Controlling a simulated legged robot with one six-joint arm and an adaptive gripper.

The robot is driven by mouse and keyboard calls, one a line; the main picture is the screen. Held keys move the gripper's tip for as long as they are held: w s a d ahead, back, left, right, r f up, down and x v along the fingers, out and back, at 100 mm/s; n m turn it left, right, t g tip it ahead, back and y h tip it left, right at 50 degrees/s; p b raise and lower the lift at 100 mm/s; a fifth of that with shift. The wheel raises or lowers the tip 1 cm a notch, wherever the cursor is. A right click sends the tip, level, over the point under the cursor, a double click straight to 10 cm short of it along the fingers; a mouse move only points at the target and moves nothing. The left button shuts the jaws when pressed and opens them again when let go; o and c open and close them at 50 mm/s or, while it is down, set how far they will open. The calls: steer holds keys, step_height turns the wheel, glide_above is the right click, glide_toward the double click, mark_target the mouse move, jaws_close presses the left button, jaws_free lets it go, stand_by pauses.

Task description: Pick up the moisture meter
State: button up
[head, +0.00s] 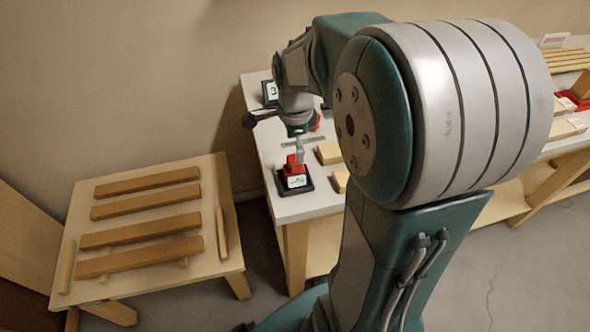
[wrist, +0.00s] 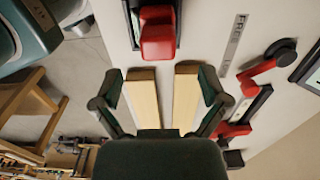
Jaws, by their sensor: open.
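My gripper (wrist: 158,82) is open and empty, its two dark green fingers spread wide in the wrist view. In the head view my gripper (head: 299,140) hangs over the near left end of the white bench. A red device (head: 293,166) stands at a black-framed holder with a white panel; in the wrist view the red device (wrist: 158,36) lies beyond the fingertips, apart from them. A black and red tool (wrist: 250,104) lies right of the fingers. No name is readable, so I cannot tell for certain which one is the moisture meter.
Two pale wood blocks (wrist: 143,100) show between the fingers in the wrist view. A low table (head: 140,222) with wood strips stands at left in the head view.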

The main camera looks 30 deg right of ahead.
mark_target(294, 159)
steer(key=f, duration=0.4)
steer(key=shift+a, duration=0.35)
steer(key=shift+d+f, duration=0.1)
steer(key=shift+f, duration=0.25)
steer(key=shift+d, duration=0.15)
steer(key=shift+c, duration=0.3)
steer(key=c, duration=0.5)
jaws_close()
steer(key=shift+r, duration=0.1)
